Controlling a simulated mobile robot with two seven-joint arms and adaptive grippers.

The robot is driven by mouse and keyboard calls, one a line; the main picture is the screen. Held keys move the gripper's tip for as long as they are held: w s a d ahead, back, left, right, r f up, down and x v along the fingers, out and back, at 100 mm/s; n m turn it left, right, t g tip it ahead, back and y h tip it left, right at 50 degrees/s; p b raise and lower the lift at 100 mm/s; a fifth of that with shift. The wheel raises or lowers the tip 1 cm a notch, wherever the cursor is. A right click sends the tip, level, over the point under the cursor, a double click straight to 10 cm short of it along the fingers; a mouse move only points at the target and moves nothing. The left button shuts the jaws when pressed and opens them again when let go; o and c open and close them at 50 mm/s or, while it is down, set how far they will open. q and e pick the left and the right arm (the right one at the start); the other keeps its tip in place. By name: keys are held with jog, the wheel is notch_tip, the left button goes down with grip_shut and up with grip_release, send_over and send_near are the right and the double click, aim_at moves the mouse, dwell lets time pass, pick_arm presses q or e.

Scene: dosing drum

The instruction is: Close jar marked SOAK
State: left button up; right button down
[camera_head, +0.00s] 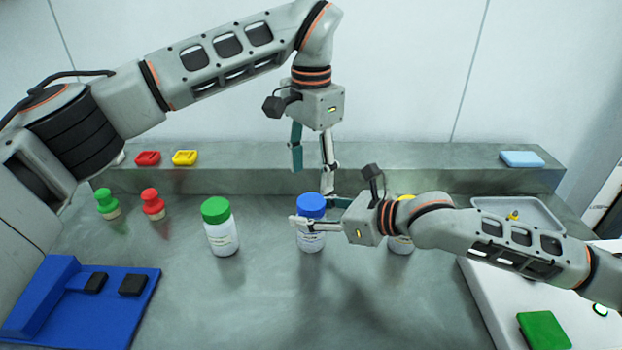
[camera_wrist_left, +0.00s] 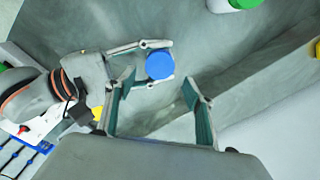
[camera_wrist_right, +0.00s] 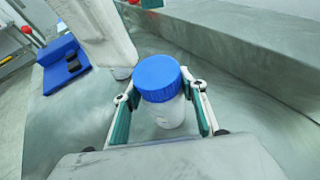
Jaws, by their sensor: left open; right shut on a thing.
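A white jar (camera_head: 311,241) with a blue lid (camera_head: 311,204) stands upright mid-bench; its label is too small to read. The lid sits level on top; whether it is screwed tight does not show. My right gripper (camera_wrist_right: 163,95) is shut on this jar from the right, fingers on both sides just below the lid. My left gripper (camera_head: 312,170) is open and empty above the blue lid, pointing down; in the left wrist view the lid (camera_wrist_left: 160,65) shows beyond its fingertips. A green-lidded jar (camera_head: 221,236) stands left. A yellow-lidded jar (camera_head: 401,246) is partly hidden behind my right arm.
Green (camera_head: 107,203) and red (camera_head: 153,204) stoppered items stand left, near a blue fixture (camera_head: 75,308). A raised ledge (camera_head: 400,165) at the back carries red, yellow and light-blue blocks. A grey tray (camera_head: 540,213) lies right. The bench front is clear.

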aim_at(311, 201)
pick_arm(q)
jog(key=shift+r+n, duration=0.55)
jog(key=shift+n, duration=0.05)
jog(key=shift+f, duration=4.05)
jog(key=c, duration=1.1)
jog(key=shift+m, duration=1.6)
jog(key=o, duration=1.2)
